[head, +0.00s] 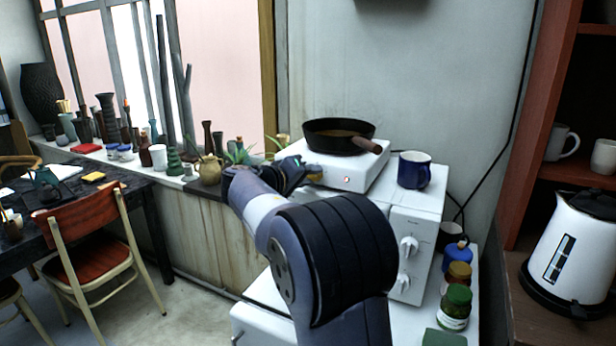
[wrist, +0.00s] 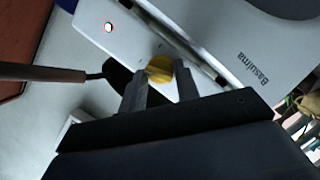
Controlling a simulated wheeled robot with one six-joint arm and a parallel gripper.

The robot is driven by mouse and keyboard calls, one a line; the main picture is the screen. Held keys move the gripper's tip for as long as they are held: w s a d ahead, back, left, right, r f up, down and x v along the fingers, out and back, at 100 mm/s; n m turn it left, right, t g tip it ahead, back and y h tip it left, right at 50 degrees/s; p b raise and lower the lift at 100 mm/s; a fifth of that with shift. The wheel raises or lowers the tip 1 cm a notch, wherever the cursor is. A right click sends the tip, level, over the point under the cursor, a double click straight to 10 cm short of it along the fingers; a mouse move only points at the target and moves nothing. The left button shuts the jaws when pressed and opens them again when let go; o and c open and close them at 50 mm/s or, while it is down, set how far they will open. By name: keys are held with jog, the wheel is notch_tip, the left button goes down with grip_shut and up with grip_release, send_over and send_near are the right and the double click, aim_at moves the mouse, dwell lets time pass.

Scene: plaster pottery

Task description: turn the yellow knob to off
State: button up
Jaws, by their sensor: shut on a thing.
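The yellow knob (wrist: 160,69) is on the front face of a white hot plate (wrist: 205,35). In the wrist view my gripper (wrist: 158,88) has its two fingers on either side of the knob, shut on it. A small red-lit indicator (wrist: 108,27) shows on the front face. The knob's angle and markings cannot be made out.
A black pan (head: 338,137) with a brown handle sits on the hot plate. A blue mug (head: 413,170) stands to its right on the white oven (head: 415,225). Jars (head: 456,300) stand lower right. Vases and plants line the sill at left.

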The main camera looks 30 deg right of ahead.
jog(key=shift+f+n, duration=0.15)
jog(key=shift+n, duration=0.15)
jog(key=n+b, duration=0.1)
jog(key=n, duration=0.1)
jog(key=shift+f+n+h, duration=0.1)
jog(key=shift+n+h, duration=0.2)
jog(key=shift+h, duration=0.1)
jog(key=n+b, duration=0.1)
jog(key=n, duration=0.2)
jog(key=shift+f+n+t+h, duration=0.1)
jog(key=shift+n+t+h, duration=0.2)
jog(key=shift+n, duration=0.1)
jog(key=n+t, duration=0.1)
jog(key=n, duration=0.2)
jog(key=n+t, duration=0.1)
jog(key=n, duration=0.3)
jog(key=shift+s+f+n, duration=0.15)
jog(key=shift+n, duration=0.15)
jog(key=o, duration=0.9)
jog(key=shift+o, duration=0.2)
jog(key=b+v, duration=0.1)
jog(key=v, duration=0.9)
jog(key=shift+a+b, duration=0.4)
